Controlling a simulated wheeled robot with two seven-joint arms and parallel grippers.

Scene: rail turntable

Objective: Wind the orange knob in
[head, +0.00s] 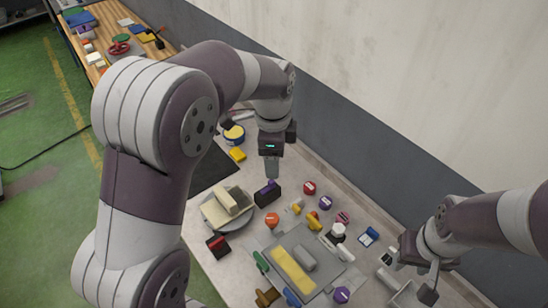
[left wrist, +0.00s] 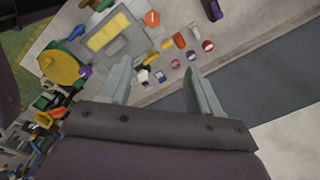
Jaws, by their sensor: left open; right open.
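An orange round thing that looks like this knob (left wrist: 152,18) shows at the top of the left wrist view. My left gripper (head: 272,172) hangs over the table, above and behind the knob in the head view, clear of it. In the left wrist view its two fingers (left wrist: 160,78) stand wide apart with nothing held between them. My right gripper (head: 409,280) is open and empty at the right of the table, away from the knob.
The grey plate (head: 322,258) bears a yellow block (head: 293,269). A round grey turntable (head: 213,213) with cream blocks stands left. Red (head: 309,187) and purple (head: 325,202) knobs line the back near the wall. A black-and-purple block (head: 267,193) stands close below my left gripper.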

